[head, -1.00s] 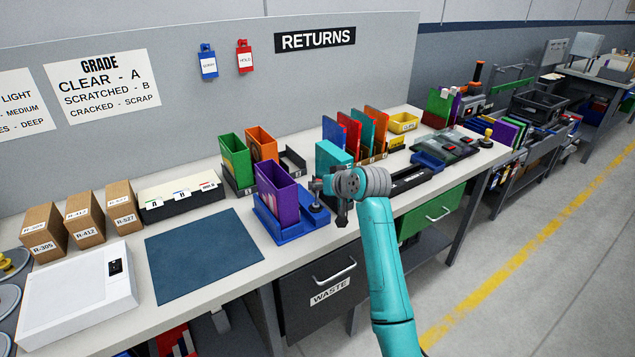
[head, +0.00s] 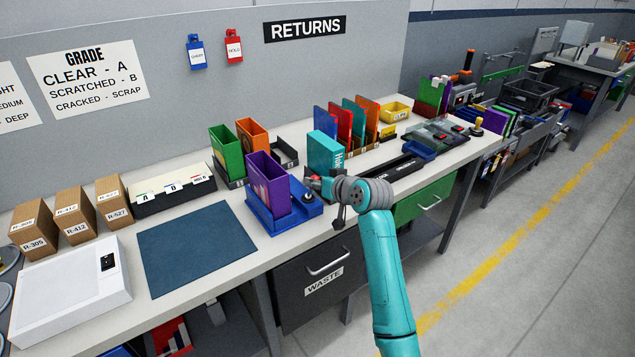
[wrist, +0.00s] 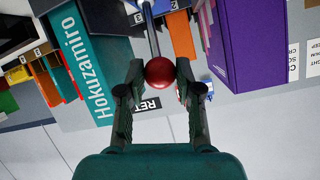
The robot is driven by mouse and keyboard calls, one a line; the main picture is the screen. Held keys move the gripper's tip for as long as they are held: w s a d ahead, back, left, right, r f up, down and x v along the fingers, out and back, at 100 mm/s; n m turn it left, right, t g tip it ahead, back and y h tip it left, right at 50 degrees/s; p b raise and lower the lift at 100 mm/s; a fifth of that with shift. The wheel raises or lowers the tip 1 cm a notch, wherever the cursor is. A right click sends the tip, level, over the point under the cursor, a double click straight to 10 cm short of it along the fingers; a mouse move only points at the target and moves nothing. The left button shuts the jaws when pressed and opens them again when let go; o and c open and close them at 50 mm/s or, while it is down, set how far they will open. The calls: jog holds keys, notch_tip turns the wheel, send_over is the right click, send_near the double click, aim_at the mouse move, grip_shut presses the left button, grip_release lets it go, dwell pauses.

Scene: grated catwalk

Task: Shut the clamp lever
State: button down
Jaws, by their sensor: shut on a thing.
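The clamp lever's red ball knob (wrist: 160,72) sits between the fingers of my gripper (wrist: 160,75) in the wrist view, with its thin grey rod (wrist: 152,32) running up from it. My gripper is shut on this knob. In the head view my gripper (head: 316,184) is at the right side of the blue fixture (head: 262,218), largely hiding the lever. A purple case (head: 268,184) stands upright in the fixture; it also shows in the wrist view (wrist: 240,45). Whether the lever is shut is hard to tell.
A teal case (head: 325,152) stands close behind my gripper. Green (head: 226,151) and orange (head: 252,140) cases stand behind the fixture. A blue mat (head: 195,250) lies flat to the left.

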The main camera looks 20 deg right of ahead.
jog(key=c, duration=0.8)
grip_release()
jog(key=shift+f, duration=0.15)
jog(key=v, duration=1.2)
